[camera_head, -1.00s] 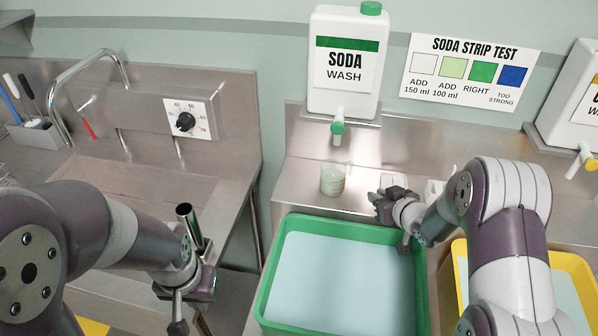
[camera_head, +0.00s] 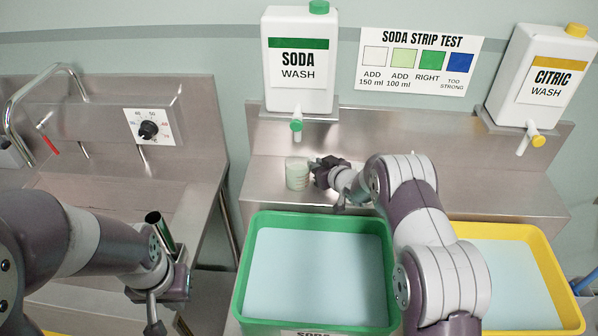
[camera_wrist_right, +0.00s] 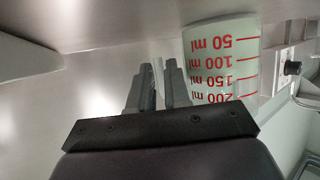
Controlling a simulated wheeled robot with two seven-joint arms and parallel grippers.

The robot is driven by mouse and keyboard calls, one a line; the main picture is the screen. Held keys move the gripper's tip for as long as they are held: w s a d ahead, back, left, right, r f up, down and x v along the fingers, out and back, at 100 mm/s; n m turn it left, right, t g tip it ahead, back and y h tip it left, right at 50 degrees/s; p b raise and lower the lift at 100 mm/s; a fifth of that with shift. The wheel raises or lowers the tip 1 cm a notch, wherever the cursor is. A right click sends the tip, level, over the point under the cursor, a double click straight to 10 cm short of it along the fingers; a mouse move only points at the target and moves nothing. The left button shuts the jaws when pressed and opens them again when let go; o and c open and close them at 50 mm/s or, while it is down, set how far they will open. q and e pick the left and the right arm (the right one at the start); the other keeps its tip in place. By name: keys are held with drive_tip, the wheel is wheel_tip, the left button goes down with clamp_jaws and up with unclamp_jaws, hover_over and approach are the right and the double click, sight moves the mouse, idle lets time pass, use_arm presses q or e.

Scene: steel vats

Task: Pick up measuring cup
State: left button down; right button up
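The measuring cup (camera_head: 297,174) is a pale, translucent cup standing on the steel counter below the soda dispenser. In the right wrist view the cup (camera_wrist_right: 222,65) shows red ml markings, upside down in the picture. My right gripper (camera_head: 317,168) is close to the cup's right side. In the wrist view its two fingers (camera_wrist_right: 157,85) are a little apart, beside the cup. A thin pale edge shows at the gap; I cannot tell whether it is a handle. My left gripper (camera_head: 155,300) is low at the left beside a dark upright tube (camera_head: 160,232); its fingertips are unclear.
A green tub (camera_head: 245,270) and a yellow tub (camera_head: 560,270) of pale liquid stand in front of the counter. The soda dispenser (camera_head: 300,65) and citric dispenser (camera_head: 540,75) are above. A sink unit (camera_head: 120,180) is at left.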

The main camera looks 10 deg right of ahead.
drive_tip(key=shift+s+r, duration=0.1)
clamp_jaws()
drive_tip(key=shift+r, duration=0.15)
